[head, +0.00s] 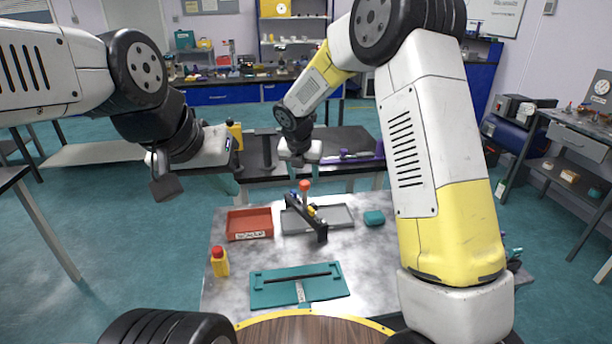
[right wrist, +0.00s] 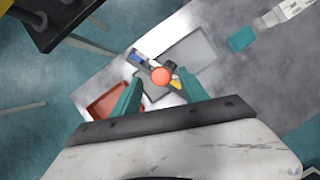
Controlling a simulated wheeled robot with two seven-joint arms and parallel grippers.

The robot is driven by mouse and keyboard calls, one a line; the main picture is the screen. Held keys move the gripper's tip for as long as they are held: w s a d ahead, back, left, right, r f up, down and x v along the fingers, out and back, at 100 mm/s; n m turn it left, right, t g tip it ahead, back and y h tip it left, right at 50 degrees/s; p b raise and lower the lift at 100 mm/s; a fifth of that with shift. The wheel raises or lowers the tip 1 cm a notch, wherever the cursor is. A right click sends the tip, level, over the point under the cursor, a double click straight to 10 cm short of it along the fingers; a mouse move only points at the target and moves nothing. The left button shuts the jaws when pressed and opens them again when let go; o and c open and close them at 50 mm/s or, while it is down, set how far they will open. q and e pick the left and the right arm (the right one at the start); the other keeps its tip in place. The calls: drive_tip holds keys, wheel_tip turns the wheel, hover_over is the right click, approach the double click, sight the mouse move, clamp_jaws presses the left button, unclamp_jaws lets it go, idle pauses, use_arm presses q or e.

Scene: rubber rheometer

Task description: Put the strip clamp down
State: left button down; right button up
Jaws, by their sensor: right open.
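The strip clamp appears to be the dark bar (head: 312,222) with an orange-red knob, lying slantwise at the left part of the grey tray (head: 342,216). In the right wrist view its round knob (right wrist: 161,76) shows between my fingertips. My right gripper (right wrist: 158,82) is open, its two teal fingers apart on either side of the knob. In the head view the right gripper (head: 300,158) is above the clamp with a visible gap. My left gripper (head: 166,187) hangs empty-looking, left of the table; its finger opening is not clear.
A red tray (head: 249,233) stands left of the clamp. A teal block (head: 374,218) lies to the right. A teal plate (head: 325,290) with a black bar lies in front. A yellow bottle (head: 219,266) with a red cap stands at the left edge. Bare tabletop (head: 365,260) shows at the right.

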drive_tip(key=s+d+r+m, duration=0.3)
drive_tip(key=s+r, duration=0.1)
drive_tip(key=r, duration=0.2)
drive_tip(key=s+d+r+m, duration=0.2)
drive_tip(key=s+r+m, duration=0.15)
drive_tip(key=r, duration=0.35)
drive_tip(key=s+d+r+m+y, duration=0.1)
drive_tip(key=s+d+m, duration=0.3)
drive_tip(key=s+m, duration=0.4)
drive_tip(key=s+d+r+m+t+y, duration=0.1)
drive_tip(key=s+d+r+m, duration=0.1)
drive_tip(key=s+m, duration=0.6)
drive_tip(key=s+d+r+m+y, duration=0.1)
drive_tip(key=s+d+m, duration=0.4)
drive_tip(key=s+m, duration=0.4)
drive_tip(key=shift+d+r+m+t, duration=0.25)
drive_tip(key=shift+d+m+t, duration=0.15)
drive_tip(key=shift+m, duration=0.45)
drive_tip(key=shift+o, duration=0.4)
